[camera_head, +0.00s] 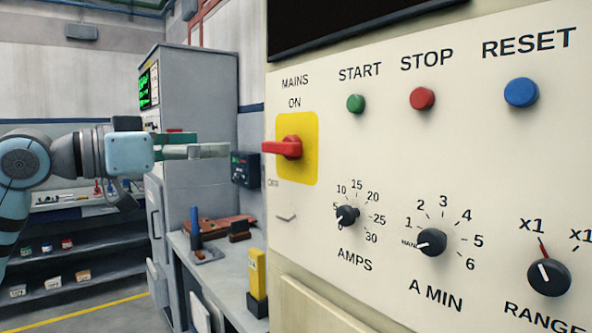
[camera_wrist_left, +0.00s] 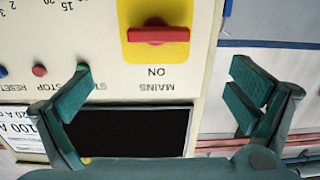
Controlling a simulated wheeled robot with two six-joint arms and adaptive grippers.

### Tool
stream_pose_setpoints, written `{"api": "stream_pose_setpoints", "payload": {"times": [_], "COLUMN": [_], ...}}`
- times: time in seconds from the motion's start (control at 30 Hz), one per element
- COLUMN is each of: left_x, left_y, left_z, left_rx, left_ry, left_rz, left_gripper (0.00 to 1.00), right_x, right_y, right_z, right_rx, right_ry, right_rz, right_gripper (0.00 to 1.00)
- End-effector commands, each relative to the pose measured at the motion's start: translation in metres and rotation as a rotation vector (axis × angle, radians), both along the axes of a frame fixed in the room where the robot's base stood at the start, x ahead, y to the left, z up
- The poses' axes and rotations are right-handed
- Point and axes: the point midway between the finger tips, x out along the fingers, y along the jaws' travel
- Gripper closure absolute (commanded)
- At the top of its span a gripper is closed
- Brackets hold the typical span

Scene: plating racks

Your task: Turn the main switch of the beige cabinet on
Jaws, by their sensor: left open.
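The main switch (camera_head: 283,148) is a red handle on a yellow plate (camera_head: 311,130) on the beige cabinet (camera_head: 375,160), below the words MAINS and ON. The handle lies crosswise, not pointing up at ON. In the left wrist view the handle (camera_wrist_left: 158,35) also lies crosswise, near the top, with the lettering upside down. My left gripper (camera_head: 226,150) is left of the handle, at about its height in the head view, with a gap between them. In the wrist view my left gripper (camera_wrist_left: 160,92) is open, its fingers wide apart and empty. My right gripper is not in view.
A green button (camera_head: 355,103), red button (camera_head: 422,98) and blue button (camera_head: 521,92) sit right of the switch. Several black knobs, including the AMPS knob (camera_head: 347,215), are below. A dark screen (camera_wrist_left: 125,130) is above. A grey bench (camera_head: 225,270) stands lower left.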

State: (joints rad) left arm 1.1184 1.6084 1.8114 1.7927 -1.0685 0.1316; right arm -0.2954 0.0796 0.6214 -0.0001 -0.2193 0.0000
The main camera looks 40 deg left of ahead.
Motion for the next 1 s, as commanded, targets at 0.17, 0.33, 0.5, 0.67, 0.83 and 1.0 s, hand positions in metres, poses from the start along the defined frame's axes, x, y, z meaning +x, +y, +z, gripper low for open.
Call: {"api": "stream_pose_setpoints", "payload": {"times": [0.17, 0.33, 0.5, 0.67, 0.83, 1.0], "left_x": [0.023, 0.073, 0.111, 0.13, 0.135, 0.135], "left_y": [-0.015, -0.032, -0.043, -0.046, -0.047, -0.047], "left_z": [0.007, 0.016, 0.014, 0.008, 0.004, 0.003], "left_rx": [0.005, 0.001, 0.0, 0.002, 0.004, 0.004], "left_ry": [0.005, 0.005, 0.0, 0.0, 0.001, 0.001], "left_rz": [-0.024, -0.03, -0.03, -0.025, -0.021, -0.021], "left_gripper": [0.0, 0.0, 0.0, 0.0, 0.0, 0.02], "right_x": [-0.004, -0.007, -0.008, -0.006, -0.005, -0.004], "right_y": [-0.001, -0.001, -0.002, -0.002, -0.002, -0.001], "right_z": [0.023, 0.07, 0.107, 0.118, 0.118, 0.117], "right_rx": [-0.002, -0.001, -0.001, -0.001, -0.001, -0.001], "right_ry": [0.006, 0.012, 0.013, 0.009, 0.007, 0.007], "right_rz": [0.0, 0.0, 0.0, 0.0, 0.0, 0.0], "right_gripper": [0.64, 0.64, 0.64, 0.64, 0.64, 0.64]}}
